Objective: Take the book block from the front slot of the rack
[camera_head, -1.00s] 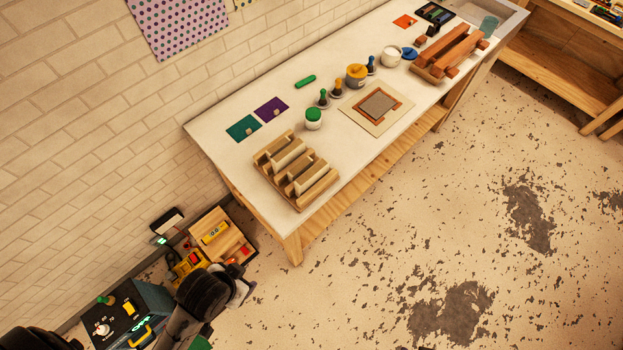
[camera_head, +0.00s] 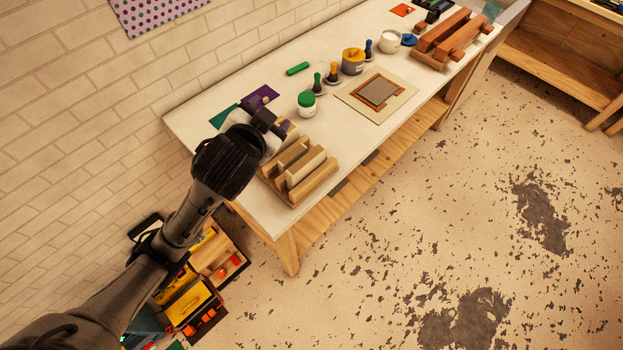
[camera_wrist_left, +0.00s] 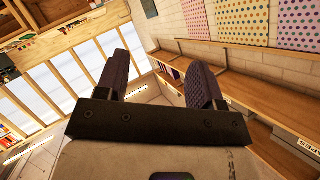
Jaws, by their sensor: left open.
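The wooden rack (camera_head: 318,188) stands on the near left end of the white table. A pale book block (camera_head: 305,166) stands upright in its slot nearest the front edge. My left gripper (camera_head: 274,120) is over the table just behind the rack, apart from that block, and hides the rack's rear part. In the left wrist view my left gripper (camera_wrist_left: 160,70) has its fingers spread with nothing between them; the rack is not in that view. My right gripper is in neither view.
A green-lidded jar (camera_head: 306,104) stands just behind the rack. A board with a grey plate (camera_head: 378,92) lies to the right. The floor in front of the table is clear.

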